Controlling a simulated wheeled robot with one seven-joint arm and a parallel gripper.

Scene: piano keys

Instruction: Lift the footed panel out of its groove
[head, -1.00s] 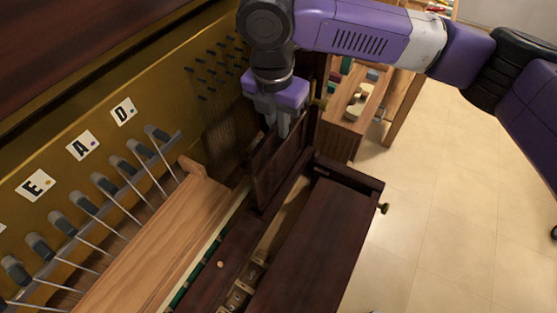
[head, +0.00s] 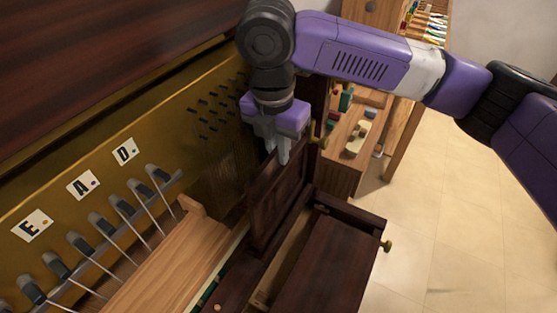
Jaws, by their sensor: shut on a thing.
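The dark brown footed panel (head: 275,207) stands upright in the head view, at the right end of the piano's key area. My gripper (head: 277,153) points down from above and is shut on the panel's upper edge. The panel's lower edge sits close to the dark wooden case, where the groove would be. I cannot tell whether its feet are in the groove or clear of it.
A pale wooden rail (head: 160,265) lies left of the panel. A brass plate (head: 70,215) with pins and letter cards runs behind it. A dark open compartment with a brass knob (head: 386,246) is at right. A wooden bench (head: 345,165) holds small blocks. Tiled floor is free at right.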

